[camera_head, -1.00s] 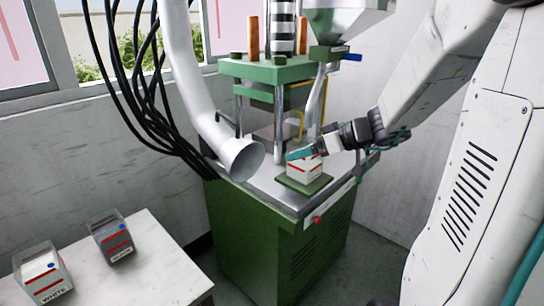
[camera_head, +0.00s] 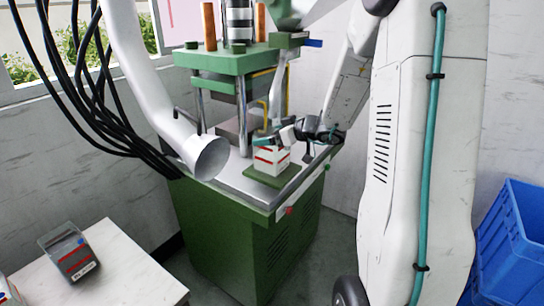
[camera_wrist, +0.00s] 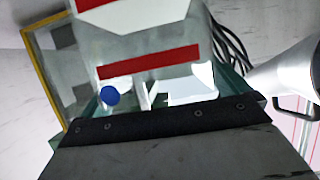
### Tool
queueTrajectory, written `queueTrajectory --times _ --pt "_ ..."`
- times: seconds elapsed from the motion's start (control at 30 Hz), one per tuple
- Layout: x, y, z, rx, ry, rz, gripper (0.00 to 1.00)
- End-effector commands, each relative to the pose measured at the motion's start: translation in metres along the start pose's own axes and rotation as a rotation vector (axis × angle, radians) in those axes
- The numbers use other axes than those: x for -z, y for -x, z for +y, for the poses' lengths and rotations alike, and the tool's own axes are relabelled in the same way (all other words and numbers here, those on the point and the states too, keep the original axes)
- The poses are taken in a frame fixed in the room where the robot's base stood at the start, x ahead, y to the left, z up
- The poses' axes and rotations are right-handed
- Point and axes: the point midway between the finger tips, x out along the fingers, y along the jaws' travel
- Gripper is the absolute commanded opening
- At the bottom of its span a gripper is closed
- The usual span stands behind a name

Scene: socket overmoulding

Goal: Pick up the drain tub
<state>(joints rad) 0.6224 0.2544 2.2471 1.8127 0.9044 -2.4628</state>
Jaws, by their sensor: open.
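The drain tub (camera_head: 271,158) is a small white box-shaped tub with red stripes, standing on a green pad (camera_head: 273,177) on the green machine's metal top. My gripper (camera_head: 276,141) is at the top of the tub, with teal fingers close to it. In the wrist view the tub (camera_wrist: 150,45) is very close, with clear walls, a red band and a blue dot, and white material shows inside. The open gripper (camera_wrist: 163,98) lies along its near side; whether the fingers touch it cannot be told.
The green press (camera_head: 225,65) stands right behind the tub. A white duct (camera_head: 160,105) hangs at the left with black cables. A pale table (camera_head: 115,262) at lower left bears a dark-filled tub (camera_head: 72,254). Blue crates (camera_head: 510,245) stand at the right.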

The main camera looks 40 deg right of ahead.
Motion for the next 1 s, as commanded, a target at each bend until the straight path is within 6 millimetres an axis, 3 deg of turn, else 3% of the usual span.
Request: queueTrajectory --times 0.23,0.4,0.47,0.5,0.77,1.0 --pt "0.0 -0.001 0.001 -0.002 0.0 0.001 1.0" --pt "0.0 -0.001 0.002 -0.002 -0.001 0.001 0.53" --pt "0.0 -0.001 0.002 -0.003 -0.001 0.001 0.36" --pt "0.001 -0.001 0.002 -0.003 0.0 0.002 0.33" --pt "0.002 0.0 0.002 -0.003 0.0 0.002 0.33" --pt "0.02 0.007 0.002 -0.004 0.003 0.004 0.33"
